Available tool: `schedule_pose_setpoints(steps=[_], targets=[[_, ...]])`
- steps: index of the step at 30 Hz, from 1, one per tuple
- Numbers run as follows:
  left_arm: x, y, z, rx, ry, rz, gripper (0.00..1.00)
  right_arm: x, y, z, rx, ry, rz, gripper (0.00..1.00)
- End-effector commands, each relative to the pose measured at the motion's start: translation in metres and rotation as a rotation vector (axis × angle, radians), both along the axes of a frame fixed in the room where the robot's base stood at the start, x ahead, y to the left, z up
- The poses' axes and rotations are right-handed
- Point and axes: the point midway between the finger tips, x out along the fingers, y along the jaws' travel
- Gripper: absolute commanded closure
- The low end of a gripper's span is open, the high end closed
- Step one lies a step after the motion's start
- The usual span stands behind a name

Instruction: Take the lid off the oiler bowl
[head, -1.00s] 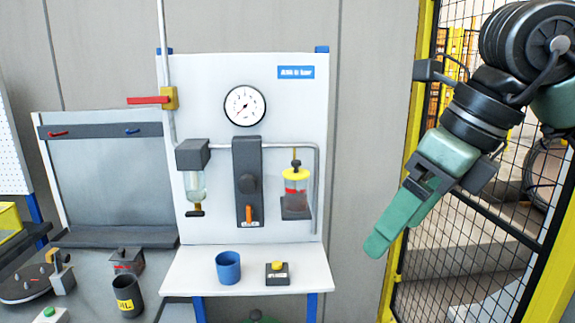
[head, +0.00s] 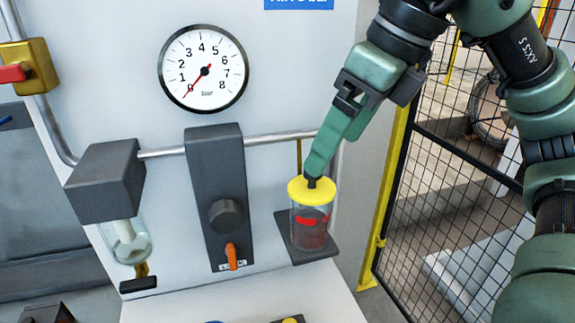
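The oiler bowl (head: 309,228) is a clear cup with red inside and a red mark, on a dark bracket right of the centre block. Its yellow lid (head: 300,192) sits on top, with a small dark knob (head: 312,183) in the middle. My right gripper (head: 311,172) comes down from the upper right, tilted, its green fingertips right at the knob. The fingers overlap from this side, so I cannot tell whether they are closed around the knob. My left gripper is not in view.
A dark block with a knob and orange lever (head: 231,256) stands left of the bowl. Further left hangs a filter with a clear bowl (head: 130,243). A pipe (head: 275,139) runs behind. The gauge (head: 203,69) needle points near zero. A white shelf (head: 240,298) lies below; mesh fence (head: 450,200) at right.

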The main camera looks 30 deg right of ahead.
Motion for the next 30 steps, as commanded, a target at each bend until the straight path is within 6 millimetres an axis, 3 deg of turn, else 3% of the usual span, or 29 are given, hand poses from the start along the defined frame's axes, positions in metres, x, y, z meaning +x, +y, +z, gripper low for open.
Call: schedule_pose_setpoints(steps=[4, 18, 27, 30], targets=[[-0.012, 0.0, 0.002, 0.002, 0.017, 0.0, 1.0, 0.004, 0.001, -0.01, -0.001, 0.003, -0.002, 0.11], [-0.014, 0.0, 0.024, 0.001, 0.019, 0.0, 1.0, 0.024, 0.015, -0.065, 0.001, 0.003, 0.001, 0.11], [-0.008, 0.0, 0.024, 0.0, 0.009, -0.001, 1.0, 0.026, 0.016, -0.072, 0.003, 0.001, 0.001, 0.11], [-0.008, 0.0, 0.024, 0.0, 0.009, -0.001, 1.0, 0.026, 0.016, -0.072, 0.003, 0.001, 0.001, 0.36]])
